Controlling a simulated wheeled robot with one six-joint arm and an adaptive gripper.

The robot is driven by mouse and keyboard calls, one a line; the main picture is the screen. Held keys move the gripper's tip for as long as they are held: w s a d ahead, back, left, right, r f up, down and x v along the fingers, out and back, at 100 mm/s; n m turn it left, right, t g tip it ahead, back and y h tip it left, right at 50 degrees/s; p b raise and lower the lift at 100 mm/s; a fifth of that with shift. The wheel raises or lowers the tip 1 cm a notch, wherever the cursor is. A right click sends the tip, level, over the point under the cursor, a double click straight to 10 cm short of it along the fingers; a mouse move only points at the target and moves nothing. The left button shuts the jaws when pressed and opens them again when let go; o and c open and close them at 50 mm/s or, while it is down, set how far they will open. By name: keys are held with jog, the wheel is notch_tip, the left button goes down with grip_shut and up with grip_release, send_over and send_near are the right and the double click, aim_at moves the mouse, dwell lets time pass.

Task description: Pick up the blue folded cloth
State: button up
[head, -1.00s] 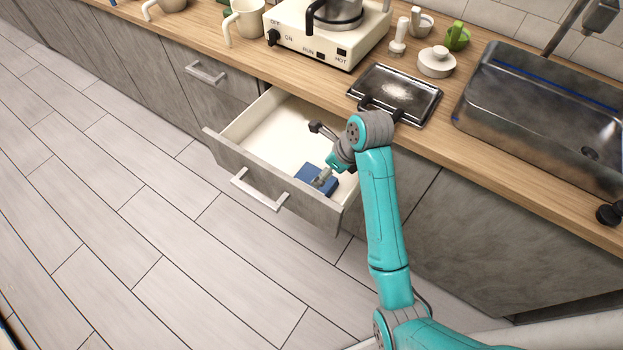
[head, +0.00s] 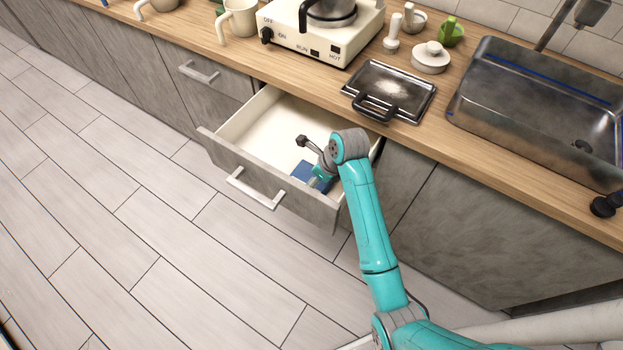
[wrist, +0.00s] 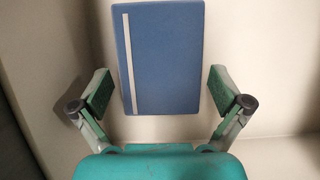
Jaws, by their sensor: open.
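The blue folded cloth (head: 308,171) lies flat in the open drawer (head: 267,125), near its front right corner. In the wrist view the cloth (wrist: 167,58) is a blue rectangle with a pale stripe along its left side. My gripper (wrist: 161,90) is open, with one finger to the left of the cloth's near end and the other to the right. Neither finger appears to touch it, and the height above it is hard to judge. In the head view my gripper (head: 314,184) is over the drawer and partly hides the cloth.
The drawer's front panel (head: 270,176) and side walls surround the cloth closely at the right. The rest of the drawer floor looks empty. Above is the counter with a dark tray (head: 390,88), a white stove (head: 312,32) and a sink (head: 540,105).

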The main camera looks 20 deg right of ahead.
jog(key=c, duration=0.8)
notch_tip(320, 180, up, 10)
